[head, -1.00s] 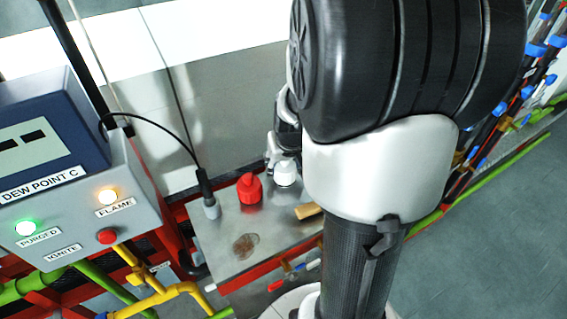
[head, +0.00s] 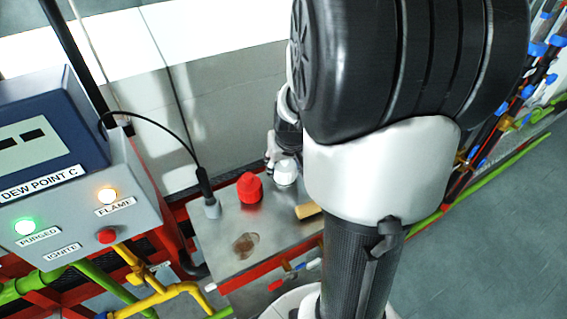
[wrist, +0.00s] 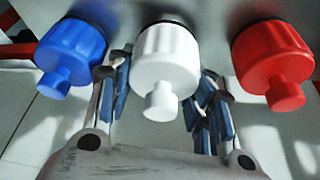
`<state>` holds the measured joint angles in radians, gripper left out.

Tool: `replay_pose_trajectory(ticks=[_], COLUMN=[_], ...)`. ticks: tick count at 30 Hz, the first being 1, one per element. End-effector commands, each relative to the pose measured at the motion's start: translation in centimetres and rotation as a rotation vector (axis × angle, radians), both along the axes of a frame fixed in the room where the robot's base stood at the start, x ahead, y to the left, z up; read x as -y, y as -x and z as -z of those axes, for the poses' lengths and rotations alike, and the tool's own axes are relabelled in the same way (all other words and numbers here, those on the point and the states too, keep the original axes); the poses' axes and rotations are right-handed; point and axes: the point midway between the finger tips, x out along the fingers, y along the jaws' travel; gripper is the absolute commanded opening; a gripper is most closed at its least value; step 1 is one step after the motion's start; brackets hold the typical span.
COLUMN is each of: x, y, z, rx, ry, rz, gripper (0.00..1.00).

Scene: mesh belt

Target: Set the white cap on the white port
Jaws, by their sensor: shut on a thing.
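The white cap (wrist: 167,65) is in the middle of the wrist view, its narrow knob towards the camera. My gripper (wrist: 163,95) has its blue-padded fingers on both sides of it and is shut on it. A dark ring shows behind the cap's far edge; the white port itself is hidden, so I cannot tell how fully the cap is seated. In the head view the white cap (head: 286,173) is upright at the back of the metal plate, with my gripper (head: 272,160) beside it, partly hidden by my arm.
A red cap (wrist: 272,60) stands right of the white one in the wrist view, a blue cap (wrist: 70,55) left. A control box (head: 75,190) stands at left.

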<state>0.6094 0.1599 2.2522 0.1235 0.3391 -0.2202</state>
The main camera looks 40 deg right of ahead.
Motion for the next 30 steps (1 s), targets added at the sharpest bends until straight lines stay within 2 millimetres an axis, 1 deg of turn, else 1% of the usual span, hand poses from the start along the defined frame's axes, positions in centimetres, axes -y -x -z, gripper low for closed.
replay_pose_trajectory(ticks=[11, 30], x=[0.0, 0.0], y=[0.0, 0.0], z=[0.1, 1.5], rx=[0.000, 0.000], ry=[0.000, 0.000], rz=[0.000, 0.000], gripper=[0.23, 0.23])
